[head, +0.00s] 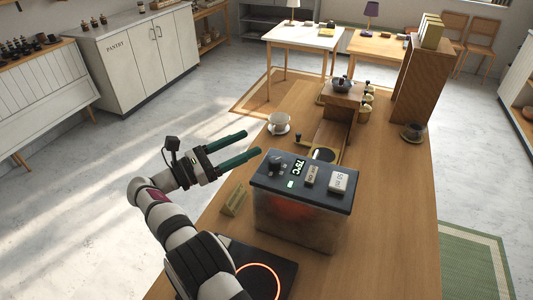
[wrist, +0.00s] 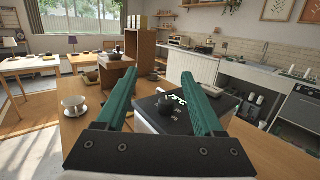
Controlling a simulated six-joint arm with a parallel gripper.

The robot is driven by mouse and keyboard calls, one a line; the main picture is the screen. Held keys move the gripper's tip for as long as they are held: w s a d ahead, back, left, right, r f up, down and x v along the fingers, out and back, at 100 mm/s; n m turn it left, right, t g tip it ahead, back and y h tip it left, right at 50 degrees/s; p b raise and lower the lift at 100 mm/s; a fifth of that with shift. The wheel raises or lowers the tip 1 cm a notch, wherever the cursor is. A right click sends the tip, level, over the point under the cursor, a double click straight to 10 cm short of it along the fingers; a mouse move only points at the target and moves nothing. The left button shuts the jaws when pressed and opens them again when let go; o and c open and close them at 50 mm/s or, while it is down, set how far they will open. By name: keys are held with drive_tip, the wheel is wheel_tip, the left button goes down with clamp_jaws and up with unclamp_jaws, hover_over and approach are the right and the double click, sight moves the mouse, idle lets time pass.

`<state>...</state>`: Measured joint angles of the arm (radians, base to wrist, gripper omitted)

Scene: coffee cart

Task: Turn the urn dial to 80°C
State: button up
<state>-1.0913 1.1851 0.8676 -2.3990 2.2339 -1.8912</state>
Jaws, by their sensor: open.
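The urn (head: 300,215) is a box with a dark top panel on the wooden counter. Its display (head: 298,167) appears to read 75°C and also shows in the wrist view (wrist: 177,99). A dark round dial (head: 276,162) sits on the panel left of the display; in the wrist view the dial (wrist: 165,107) shows between my fingers. My gripper (head: 251,143) has two green fingers, spread apart and empty. It is left of and above the urn, apart from the dial. In the wrist view the fingers (wrist: 158,73) point forward past the panel.
A white cup on a saucer (head: 279,124) stands behind the urn. A small sign (head: 234,199) stands left of it. A dark hotplate with a glowing orange ring (head: 259,281) is in front. The counter right of the urn (head: 395,215) is clear.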

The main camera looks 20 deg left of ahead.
drive_tip(key=s+f+n+t+y, duration=0.3)
drive_tip(key=s+n+t+y, duration=0.1)
drive_tip(key=s+y, duration=0.15)
drive_tip(key=n+g+y, duration=0.1)
drive_tip(key=n+y, duration=0.2)
drive_tip(key=y, duration=0.3)
approach(272, 166)
drive_tip(key=shift+h, duration=0.25)
drive_tip(key=w, duration=1.1)
drive_tip(key=shift+w+d, duration=0.15)
drive_tip(key=shift+d, duration=0.05)
clamp_jaws()
